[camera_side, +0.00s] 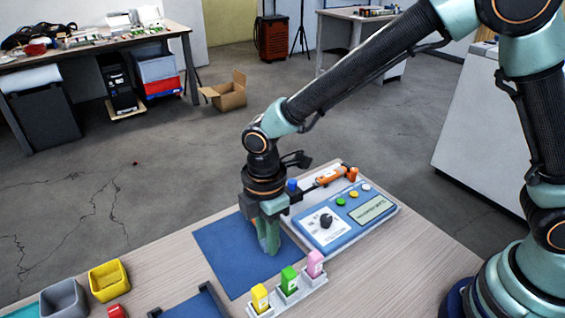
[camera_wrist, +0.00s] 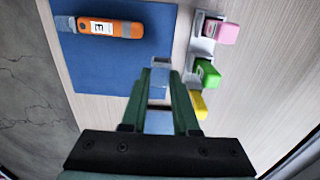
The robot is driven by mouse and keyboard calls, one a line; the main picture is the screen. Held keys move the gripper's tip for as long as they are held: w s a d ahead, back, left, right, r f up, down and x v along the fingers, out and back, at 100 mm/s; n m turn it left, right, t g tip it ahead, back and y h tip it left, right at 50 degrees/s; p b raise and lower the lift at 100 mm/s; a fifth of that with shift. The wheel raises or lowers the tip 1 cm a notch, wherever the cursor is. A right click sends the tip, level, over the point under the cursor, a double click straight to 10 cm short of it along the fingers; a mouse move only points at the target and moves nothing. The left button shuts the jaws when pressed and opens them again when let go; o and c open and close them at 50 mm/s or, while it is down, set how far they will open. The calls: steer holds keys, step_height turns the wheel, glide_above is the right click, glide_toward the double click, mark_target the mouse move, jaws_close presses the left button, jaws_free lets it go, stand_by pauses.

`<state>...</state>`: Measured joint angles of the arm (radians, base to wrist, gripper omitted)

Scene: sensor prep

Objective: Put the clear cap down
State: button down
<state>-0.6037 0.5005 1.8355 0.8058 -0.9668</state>
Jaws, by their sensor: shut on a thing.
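My gripper (camera_side: 268,246) points down over the blue mat (camera_side: 222,252), its fingertips close to the mat's surface. In the wrist view my gripper (camera_wrist: 160,88) is shut on the clear cap (camera_wrist: 160,66), a pale see-through piece between the green fingertips. Its far end shows past the fingers, over or near the mat's edge; I cannot tell whether it touches the surface. In the side view the fingers hide most of the cap. An orange device (camera_wrist: 112,27) with a white label lies on the mat (camera_wrist: 95,70) in the wrist view.
Yellow (camera_side: 260,297), green (camera_side: 289,279) and pink (camera_side: 315,264) bottles stand in a rack right beside the mat. A blue control panel (camera_side: 345,215) with a black knob lies behind them. Grey (camera_side: 64,300) and yellow (camera_side: 108,281) bins stand at the left.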

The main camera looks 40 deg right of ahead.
mark_target(269, 268)
steer(key=shift+f, duration=3.25)
steer(key=shift+f, duration=0.1)
steer(key=c, duration=0.7)
jaws_free()
